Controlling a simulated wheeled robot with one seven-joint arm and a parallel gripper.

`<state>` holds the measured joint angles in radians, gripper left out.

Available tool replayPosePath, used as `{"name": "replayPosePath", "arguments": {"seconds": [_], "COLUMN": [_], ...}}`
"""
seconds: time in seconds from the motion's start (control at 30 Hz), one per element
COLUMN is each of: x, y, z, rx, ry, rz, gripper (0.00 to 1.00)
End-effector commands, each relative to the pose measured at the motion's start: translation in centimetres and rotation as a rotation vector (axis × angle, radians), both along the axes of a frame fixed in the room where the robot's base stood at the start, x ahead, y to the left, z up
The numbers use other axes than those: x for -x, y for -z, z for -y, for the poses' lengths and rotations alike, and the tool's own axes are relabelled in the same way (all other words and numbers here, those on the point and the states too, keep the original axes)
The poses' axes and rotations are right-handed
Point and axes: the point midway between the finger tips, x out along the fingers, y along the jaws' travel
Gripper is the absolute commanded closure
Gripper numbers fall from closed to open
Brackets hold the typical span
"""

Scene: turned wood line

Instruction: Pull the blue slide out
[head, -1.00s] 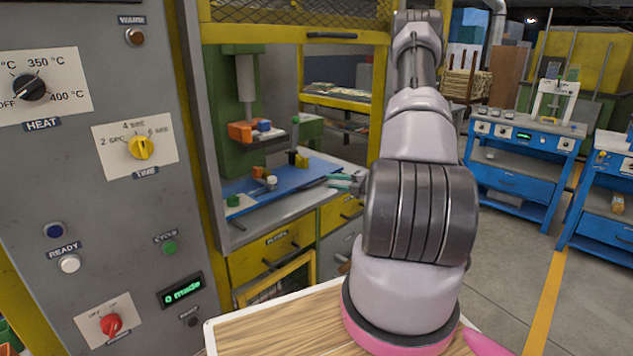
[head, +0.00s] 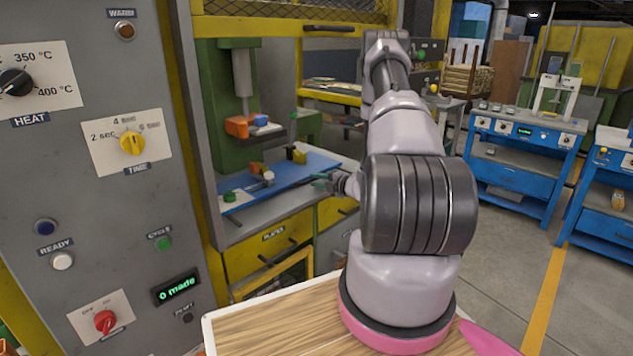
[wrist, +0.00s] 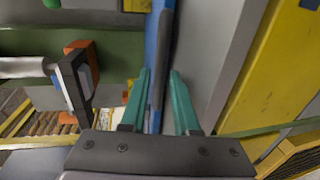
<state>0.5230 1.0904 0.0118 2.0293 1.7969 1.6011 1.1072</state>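The blue slide (head: 285,186) is a flat plate lying on the grey bed of the green press, with several small parts on it. My gripper (head: 321,182) is at the slide's front edge, toward its right end. In the wrist view my gripper (wrist: 157,75) has its two teal fingers apart. The slide's blue edge (wrist: 152,45) and a dark bar (wrist: 166,55) along it run into the gap between the fingers. The bar looks like its handle. I see a gap beside the bar, and contact is not clear.
The grey control panel (head: 85,200) with knobs and buttons stands close on the left. The yellow guard frame (head: 290,30) spans above the press opening. Yellow drawers (head: 272,247) lie below the bed. A wooden top (head: 270,325) is under my arm.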

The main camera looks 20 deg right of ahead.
Motion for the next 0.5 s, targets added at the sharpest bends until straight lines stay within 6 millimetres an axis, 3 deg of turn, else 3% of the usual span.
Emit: {"name": "replayPosePath", "arguments": {"seconds": [0.27, 0.33, 0.5], "x": [-0.14, -0.13, -0.12], "y": [0.02, 0.02, 0.01], "z": [-0.03, -0.03, -0.01], "rx": [0.000, 0.000, 0.001], "ry": [0.001, 0.001, 0.000], "rz": [0.000, 0.000, 0.000], "gripper": [0.71, 0.97, 1.00]}}
